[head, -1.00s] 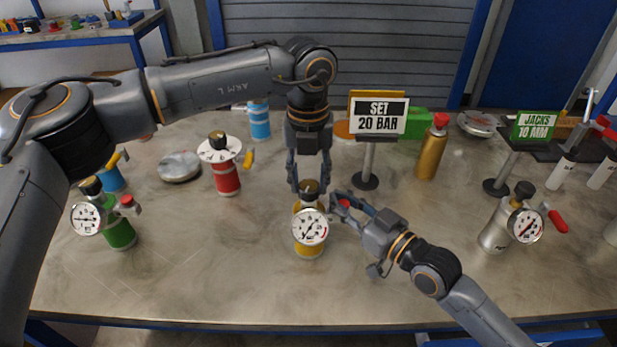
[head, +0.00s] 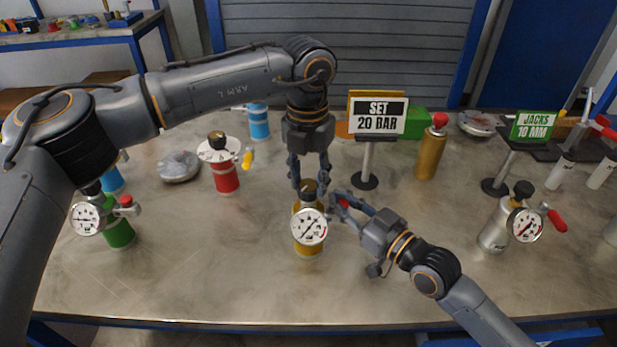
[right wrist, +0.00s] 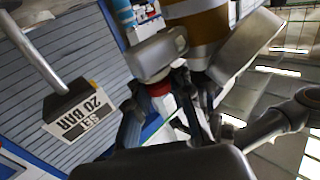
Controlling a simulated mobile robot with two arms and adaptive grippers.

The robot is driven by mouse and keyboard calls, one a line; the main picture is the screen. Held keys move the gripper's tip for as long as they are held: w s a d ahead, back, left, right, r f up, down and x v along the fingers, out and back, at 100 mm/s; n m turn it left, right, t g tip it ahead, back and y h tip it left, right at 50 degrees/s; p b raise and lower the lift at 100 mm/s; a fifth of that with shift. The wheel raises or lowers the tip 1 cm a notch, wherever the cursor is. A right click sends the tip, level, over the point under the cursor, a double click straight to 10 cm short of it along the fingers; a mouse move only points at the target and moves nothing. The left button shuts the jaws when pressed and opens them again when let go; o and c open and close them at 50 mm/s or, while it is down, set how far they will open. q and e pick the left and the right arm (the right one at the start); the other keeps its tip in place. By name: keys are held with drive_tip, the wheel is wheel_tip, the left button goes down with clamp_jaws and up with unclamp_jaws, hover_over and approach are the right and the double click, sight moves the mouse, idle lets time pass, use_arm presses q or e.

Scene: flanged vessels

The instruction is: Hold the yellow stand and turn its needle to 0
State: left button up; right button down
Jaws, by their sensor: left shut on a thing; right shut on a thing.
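The yellow stand (head: 308,246) is upright on the table at centre, with a round white dial (head: 309,227) on its front. The dark needle slants between lower left and upper right; the numbers are too small to read. My left gripper (head: 309,184) reaches down from above and is shut on the dark knob (head: 309,188) on top. My right gripper (head: 337,204) comes in from the right and is shut on the stand's red handle (head: 344,204). In the right wrist view the yellow body (right wrist: 200,25) and red handle end (right wrist: 158,89) show between its fingers.
A "SET 20 BAR" sign (head: 378,116) stands behind right, near a gold bottle (head: 431,152). A red vessel (head: 225,177) and green vessel (head: 118,232) stand left; a silver gauged vessel (head: 495,232) stands right. The front of the table is clear.

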sight(307, 183)
use_arm(q)
drive_tip(key=shift+w+a, duration=0.2)
drive_tip(key=shift+a, duration=0.3)
drive_tip(key=o, duration=1.1)
drive_tip(key=shift+o, duration=0.3)
drive_tip(key=shift+d, duration=0.15)
drive_tip(key=shift+s+d, duration=0.1)
drive_tip(key=shift+d, duration=0.05)
wheel_tip(307, 183, up, 12)
